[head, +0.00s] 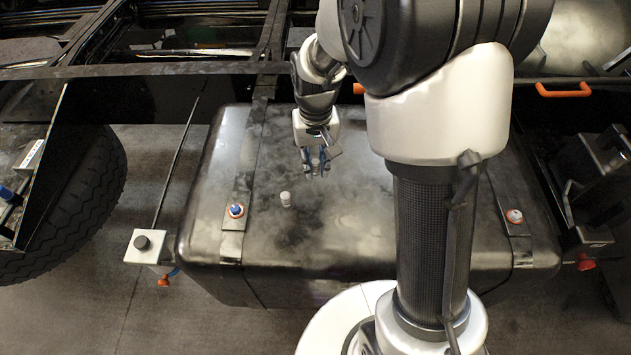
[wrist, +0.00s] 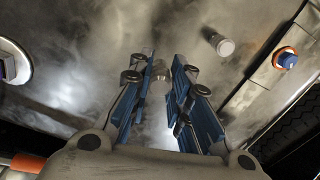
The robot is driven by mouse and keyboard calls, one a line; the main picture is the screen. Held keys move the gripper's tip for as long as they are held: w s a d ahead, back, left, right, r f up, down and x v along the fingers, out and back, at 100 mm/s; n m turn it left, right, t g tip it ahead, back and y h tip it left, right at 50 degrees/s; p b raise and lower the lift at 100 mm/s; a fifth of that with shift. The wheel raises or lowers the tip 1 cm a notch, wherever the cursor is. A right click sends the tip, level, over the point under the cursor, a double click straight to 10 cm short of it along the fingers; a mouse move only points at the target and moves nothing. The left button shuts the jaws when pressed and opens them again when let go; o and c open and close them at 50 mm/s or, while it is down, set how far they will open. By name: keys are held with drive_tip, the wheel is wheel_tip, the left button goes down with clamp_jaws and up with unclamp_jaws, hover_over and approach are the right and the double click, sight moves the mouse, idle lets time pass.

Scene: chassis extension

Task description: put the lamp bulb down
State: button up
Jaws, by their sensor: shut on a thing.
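My gripper (head: 315,168) is above the black tank (head: 335,240), pointing down, in the head view. In the wrist view my gripper (wrist: 163,72) has its blue fingers closed on a small pale, glassy thing, the lamp bulb (wrist: 160,84). The fingers partly hide it. I cannot tell how far it is above the tank's top. A small white-topped cylinder (head: 285,198) stands apart on the tank, nearer the front and left of my gripper in the head view. It also shows at the upper right of the wrist view (wrist: 221,45).
A strap with a blue-and-orange fitting (head: 236,210) is left of the cylinder. Another strap has an orange-and-white fitting (head: 514,216) on the right. Frame rails (head: 180,70) run behind the tank; a tyre (head: 85,195) is at left. The tank top around the cylinder is clear.

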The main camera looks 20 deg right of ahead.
drive_tip(key=shift+f+b, duration=0.8)
drive_tip(key=shift+f, duration=2.3)
drive_tip(key=shift+f, duration=0.2)
drive_tip(key=o, duration=0.8)
drive_tip(key=shift+c, duration=0.2)
drive_tip(key=shift+r, duration=0.1)
